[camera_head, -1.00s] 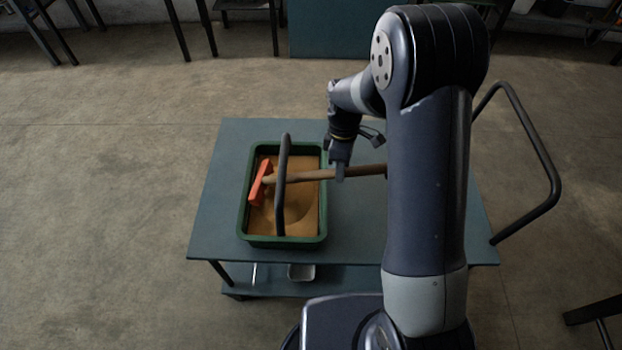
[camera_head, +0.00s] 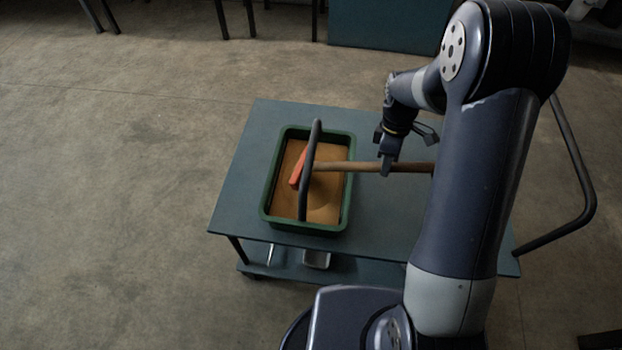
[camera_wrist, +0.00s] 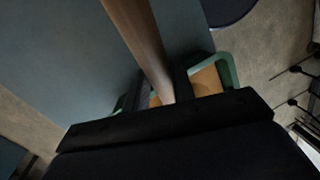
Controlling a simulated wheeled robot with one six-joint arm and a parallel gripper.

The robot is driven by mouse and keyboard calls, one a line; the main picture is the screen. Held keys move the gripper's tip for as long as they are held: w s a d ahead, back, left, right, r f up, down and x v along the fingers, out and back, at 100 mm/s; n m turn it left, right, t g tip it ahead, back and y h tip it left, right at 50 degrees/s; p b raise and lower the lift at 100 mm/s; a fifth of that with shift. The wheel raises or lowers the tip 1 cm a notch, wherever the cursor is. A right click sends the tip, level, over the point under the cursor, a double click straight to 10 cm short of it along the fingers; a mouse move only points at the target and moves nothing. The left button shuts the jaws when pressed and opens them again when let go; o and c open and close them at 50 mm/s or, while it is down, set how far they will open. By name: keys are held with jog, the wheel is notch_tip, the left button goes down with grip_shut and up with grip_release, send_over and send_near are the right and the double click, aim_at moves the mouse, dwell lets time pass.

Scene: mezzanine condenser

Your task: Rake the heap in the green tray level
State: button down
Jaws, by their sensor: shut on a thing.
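The green tray (camera_head: 268,207) sits on a blue-grey cart and holds a bed of tan loose material (camera_head: 325,205), with a shallow hollow toward its near right. A rake with an orange head (camera_head: 298,168) and wooden handle (camera_head: 410,168) reaches in from the right. The head is in the left-middle of the tray, partly hidden by a dark bar; whether it touches the material I cannot tell. My gripper (camera_head: 386,170) is shut on the handle, right of the tray. In the wrist view the handle (camera_wrist: 140,40) runs between the dark fingers, with the tray rim (camera_wrist: 228,70) beyond.
The dark bar (camera_head: 310,165) arches across the tray, in front of the handle. The cart top (camera_head: 240,190) is bare left of the tray. A dark push handle (camera_head: 575,215) rises at the cart's right. A lower shelf (camera_head: 350,275) holds a small metal container (camera_head: 316,259).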

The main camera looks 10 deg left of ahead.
aim_at(410, 165)
jog(key=shift+d, duration=2.9)
jog(key=shift+a, duration=0.15)
jog(key=shift+a, duration=4.9)
jog(key=shift+d, duration=5.05)
notch_tip(410, 165, up, 16)
jog(key=p, duration=1.1)
jog(key=shift+p, duration=0.4)
